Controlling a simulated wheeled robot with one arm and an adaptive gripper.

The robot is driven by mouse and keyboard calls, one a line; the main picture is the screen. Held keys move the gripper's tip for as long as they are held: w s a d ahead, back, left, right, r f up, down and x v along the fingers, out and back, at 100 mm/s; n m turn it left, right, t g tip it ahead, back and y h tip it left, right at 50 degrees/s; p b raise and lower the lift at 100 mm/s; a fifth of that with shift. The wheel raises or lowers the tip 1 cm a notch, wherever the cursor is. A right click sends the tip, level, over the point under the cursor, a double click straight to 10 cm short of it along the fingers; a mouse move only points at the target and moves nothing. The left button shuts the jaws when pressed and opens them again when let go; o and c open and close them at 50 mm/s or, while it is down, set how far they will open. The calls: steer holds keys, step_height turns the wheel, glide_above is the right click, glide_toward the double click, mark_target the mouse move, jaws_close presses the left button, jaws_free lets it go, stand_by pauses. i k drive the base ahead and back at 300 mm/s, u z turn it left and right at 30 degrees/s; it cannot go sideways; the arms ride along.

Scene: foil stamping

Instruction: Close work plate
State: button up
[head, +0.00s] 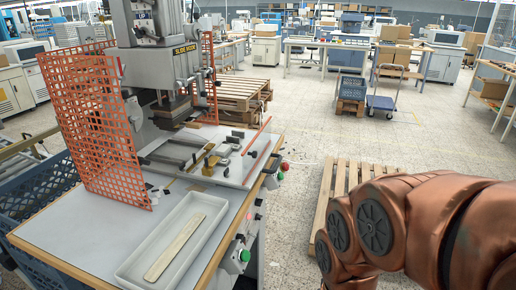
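The work plate (236,171) is a flat pale plate on the stamping machine's table. It carries dark and brass-coloured clamps and bars, and it lies pulled out in front of and below the stamping head (172,106). A slim orange-red bar runs along its right side. A small black knob (252,153) shows near its right edge. My copper-coloured arm is at the lower right, well apart from the plate. My gripper is outside the picture.
A white tray (128,272) with a pale strip sits on the table's near part. Orange mesh guards (92,125) flank the head. Green and red buttons (281,176) line the table's right side. A wooden pallet (345,178) lies right of the table; floor beyond is open.

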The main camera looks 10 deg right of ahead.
mark_target(240, 166)
steer(key=k, duration=0.5)
steer(key=z, duration=0.8)
steer(key=i, duration=0.8)
steer(key=u, duration=1.75)
